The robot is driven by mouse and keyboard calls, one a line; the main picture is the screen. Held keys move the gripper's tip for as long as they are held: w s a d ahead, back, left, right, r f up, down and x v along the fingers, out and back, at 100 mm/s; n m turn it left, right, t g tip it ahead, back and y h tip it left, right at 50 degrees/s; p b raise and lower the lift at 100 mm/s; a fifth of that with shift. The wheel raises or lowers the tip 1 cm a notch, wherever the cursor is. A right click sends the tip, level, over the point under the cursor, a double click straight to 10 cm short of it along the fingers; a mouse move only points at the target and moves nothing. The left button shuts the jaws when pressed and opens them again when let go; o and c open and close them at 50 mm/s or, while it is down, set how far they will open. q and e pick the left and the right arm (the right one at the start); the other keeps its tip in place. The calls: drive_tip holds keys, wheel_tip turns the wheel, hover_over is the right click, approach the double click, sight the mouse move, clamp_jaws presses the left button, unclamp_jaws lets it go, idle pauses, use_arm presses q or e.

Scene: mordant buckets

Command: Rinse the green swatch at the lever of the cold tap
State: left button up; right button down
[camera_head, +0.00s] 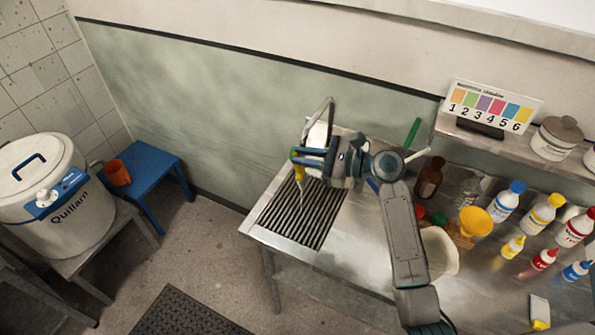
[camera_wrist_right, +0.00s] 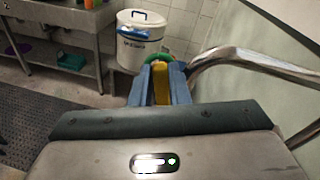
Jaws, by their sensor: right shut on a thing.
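My right gripper (camera_head: 297,162) is over the ribbed drain grate (camera_head: 318,227), beside the curved metal spout (camera_head: 329,106). It is shut on a narrow yellow piece (camera_head: 298,177), with a thin pale tip hanging below it. In the right wrist view, the yellow piece (camera_wrist_right: 161,84) stands between the blue fingers, and a green curved piece (camera_wrist_right: 158,57) shows just beyond them. I cannot tell whether this green piece is the swatch. The spout (camera_wrist_right: 265,68) is close on the right there. I cannot make out the cold tap's lever. My left gripper is out of view.
Several bottles, a brown jar (camera_head: 429,178) and a yellow funnel (camera_head: 476,221) crowd the counter right of my arm. A shelf above holds a numbered colour card (camera_head: 492,104). A white tank (camera_head: 62,200) and blue stool (camera_head: 150,160) stand left. Floor between is open.

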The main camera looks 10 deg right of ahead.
drive_tip(key=shift+s+a, duration=0.25)
drive_tip(key=shift+a, duration=0.05)
drive_tip(key=shift+d, duration=0.1)
drive_tip(key=shift+w+d, duration=0.3)
drive_tip(key=shift+w, duration=0.05)
drive_tip(key=shift+s+a, duration=0.3)
idle(0.6)
drive_tip(key=shift+w+d, duration=0.25)
drive_tip(key=shift+s+a, duration=0.3)
drive_tip(key=shift+a, duration=0.05)
idle(0.4)
drive_tip(key=shift+w+d, duration=0.1)
